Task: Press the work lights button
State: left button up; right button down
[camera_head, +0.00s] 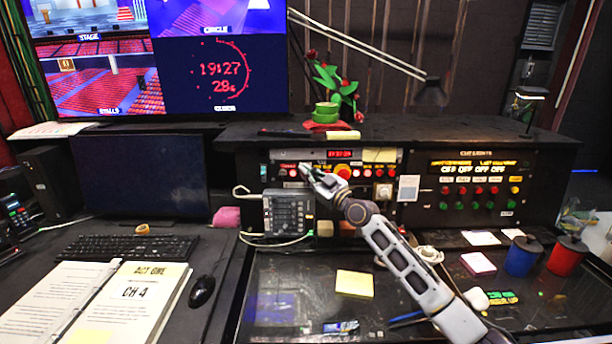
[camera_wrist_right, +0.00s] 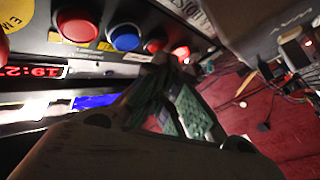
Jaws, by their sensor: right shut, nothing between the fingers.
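My right arm reaches up from the lower right in the head view, and its gripper (camera_head: 312,174) is shut and empty in front of the left console panel (camera_head: 261,185). The panel carries a row of lit buttons, including a large red one (camera_head: 343,171). In the wrist view the dark green fingers (camera_wrist_right: 165,78) are just below the row. A red button (camera_wrist_right: 78,23), a blue button (camera_wrist_right: 124,38) and smaller red buttons (camera_wrist_right: 180,52) show there. Contact with any button cannot be told. The labels are too small or blurred to tell which is work lights. My left gripper is out of view.
The cue lights panel (camera_head: 478,163) with red and green buttons stands at right. A grey keypad box (camera_head: 289,211) sits below the left panel. A plant (camera_head: 331,85) and a desk lamp (camera_head: 431,93) are above.

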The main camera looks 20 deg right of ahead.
jog(key=shift+s+a+f, duration=0.1)
dwell(0.5)
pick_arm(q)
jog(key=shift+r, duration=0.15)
pick_arm(e)
jog(key=shift+s+a+r+p, duration=0.15)
jog(key=shift+s+p, duration=0.4)
jog(key=shift+p, duration=0.1)
jog(key=shift+s+a+r+p, duration=0.1)
jog(key=shift+s+p, duration=0.45)
jog(key=shift+p, duration=0.1)
pick_arm(q)
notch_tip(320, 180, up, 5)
jog(key=p, duration=0.3)
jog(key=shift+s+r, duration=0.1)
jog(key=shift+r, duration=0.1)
pick_arm(e)
jog(key=s, duration=0.1)
jog(key=s+a, duration=0.1)
jog(key=s, duration=0.1)
jog(key=shift+s+r, duration=0.2)
jog(key=shift+s, duration=0.1)
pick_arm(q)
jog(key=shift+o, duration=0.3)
